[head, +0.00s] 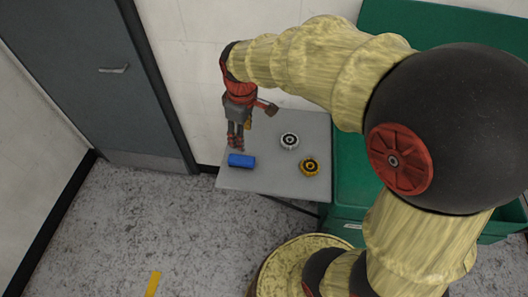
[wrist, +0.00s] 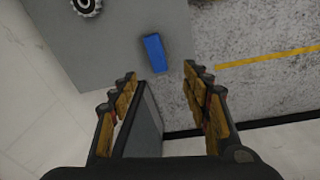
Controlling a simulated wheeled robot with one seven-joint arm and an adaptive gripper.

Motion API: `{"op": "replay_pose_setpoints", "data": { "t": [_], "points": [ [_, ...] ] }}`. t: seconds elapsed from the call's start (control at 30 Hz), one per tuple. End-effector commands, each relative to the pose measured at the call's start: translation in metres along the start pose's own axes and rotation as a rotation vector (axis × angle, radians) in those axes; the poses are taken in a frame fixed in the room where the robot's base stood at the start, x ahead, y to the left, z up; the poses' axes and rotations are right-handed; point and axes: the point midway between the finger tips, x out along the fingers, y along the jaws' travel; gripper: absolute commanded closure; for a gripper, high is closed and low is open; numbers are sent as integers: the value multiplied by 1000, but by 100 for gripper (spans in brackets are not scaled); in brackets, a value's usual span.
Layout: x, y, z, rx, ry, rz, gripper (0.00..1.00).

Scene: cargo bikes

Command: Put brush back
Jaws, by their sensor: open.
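A small blue block (head: 242,160) lies on a grey table (head: 265,183) near its left edge. It also shows in the wrist view (wrist: 155,53), just beyond the fingertips. No bristles or handle show on it, so I cannot tell whether it is the brush. No other brush is in view. My gripper (head: 236,143) points down above the left part of the table, close to the blue block. In the wrist view its two fingers (wrist: 160,82) are spread apart with nothing between them.
A silver toothed ring (head: 289,141) and a gold toothed ring (head: 309,166) lie on the table right of the block. A green container (head: 350,185) stands right of the table. A white wall is behind; a grey door (head: 105,75) is at left.

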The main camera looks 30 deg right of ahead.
Motion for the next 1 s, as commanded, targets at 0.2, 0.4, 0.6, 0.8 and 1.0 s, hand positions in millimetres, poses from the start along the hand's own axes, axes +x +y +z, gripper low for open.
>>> {"op": "replay_pose_setpoints", "data": {
  "t": [0.2,0.4,0.6,0.8,1.0],
  "points": [
    [-86,-46,52,314,149,93,52],
    [-119,-86,98,562,277,127,52],
    [-127,-105,120,690,345,132,52],
    [-127,-108,123,710,352,130,52],
    [-123,-108,123,708,352,131,52]
  ]
}}
